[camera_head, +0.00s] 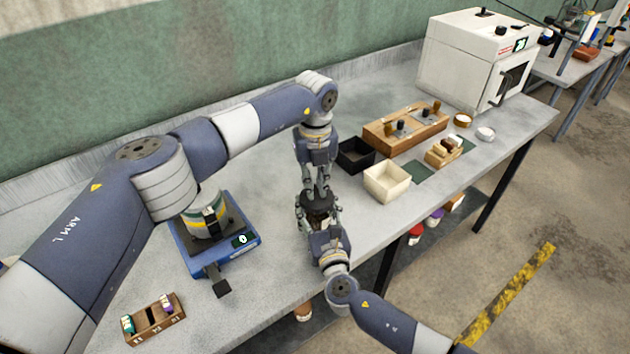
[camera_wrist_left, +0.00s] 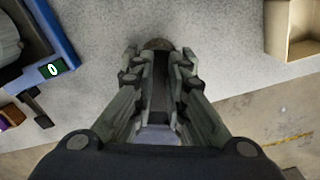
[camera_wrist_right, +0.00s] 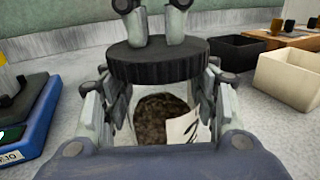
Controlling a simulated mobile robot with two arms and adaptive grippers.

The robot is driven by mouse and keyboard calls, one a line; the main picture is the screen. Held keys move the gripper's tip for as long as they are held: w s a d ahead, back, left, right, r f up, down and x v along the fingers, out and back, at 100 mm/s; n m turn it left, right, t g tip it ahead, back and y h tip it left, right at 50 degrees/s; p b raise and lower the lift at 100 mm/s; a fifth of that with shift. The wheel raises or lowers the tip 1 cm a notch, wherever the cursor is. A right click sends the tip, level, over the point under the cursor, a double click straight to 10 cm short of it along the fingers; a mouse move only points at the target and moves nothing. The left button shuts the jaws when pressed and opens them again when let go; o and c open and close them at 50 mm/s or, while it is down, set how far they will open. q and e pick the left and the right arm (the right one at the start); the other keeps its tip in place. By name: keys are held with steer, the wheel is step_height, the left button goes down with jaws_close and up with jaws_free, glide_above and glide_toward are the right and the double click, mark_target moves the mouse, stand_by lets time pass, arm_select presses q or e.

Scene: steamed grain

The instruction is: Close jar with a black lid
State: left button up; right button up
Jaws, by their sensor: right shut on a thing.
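The glass jar (camera_wrist_right: 150,130) stands between the fingers of my right gripper (camera_wrist_right: 160,115), which is shut on its sides. Dark brown grains and a white paper label with dark marks show in the jar. The wide black lid (camera_wrist_right: 155,62) with a ribbed edge is level at the jar's mouth; whether it is seated or slightly above is unclear. My left gripper (camera_head: 318,190) points straight down at the lid from above. Its two fingertips meet the lid's top with a narrow gap between them (camera_wrist_left: 158,85); whether they grip it is hidden. In the head view, the grippers mostly hide the jar.
A blue scale (camera_head: 235,250) is left of the jar, with a small wooden rack (camera_head: 155,320) in front. A black box (camera_head: 355,155), a cream box (camera_head: 387,181) and a wooden stand (camera_head: 375,138) are to the right. A white oven (camera_head: 460,60) stands at the back. The table's front edge is close.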

arm_select(q)
steer(key=shift+r, duration=1.9)
arm_select(e)
steer(key=o, duration=1.6)
steer(key=v, duration=1.2)
arm_select(q)
steer(key=shift+s+f, duration=0.1)
